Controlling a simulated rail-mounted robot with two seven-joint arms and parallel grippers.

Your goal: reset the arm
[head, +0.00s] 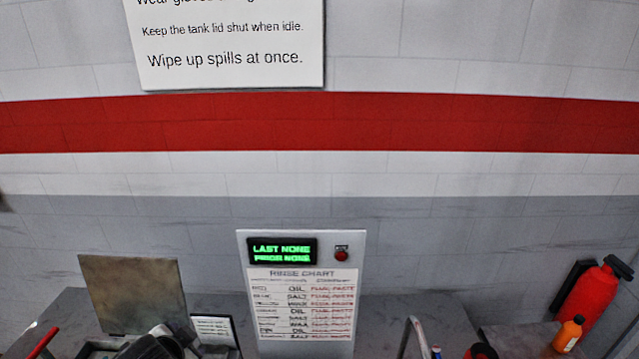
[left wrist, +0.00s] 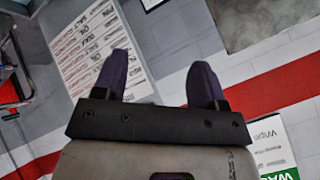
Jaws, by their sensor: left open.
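My left gripper (left wrist: 160,66) shows in the left wrist view with its two dark purple fingers spread apart. Nothing is between the fingers, and they touch nothing that I can see. Behind them are the tiled wall with its red band and a white chart with printed rows. In the head view a dark rounded part at the bottom left may belong to my left arm; I cannot tell. My right gripper does not show in either view.
A panel (head: 243,270) with a green-lit display, red button and rinse chart stands at the bench's back. A raised metal plate (head: 135,295) is left of it. A red extinguisher (head: 588,298) and an orange bottle (head: 568,335) are at the right. A wall sign (head: 230,45) hangs above.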

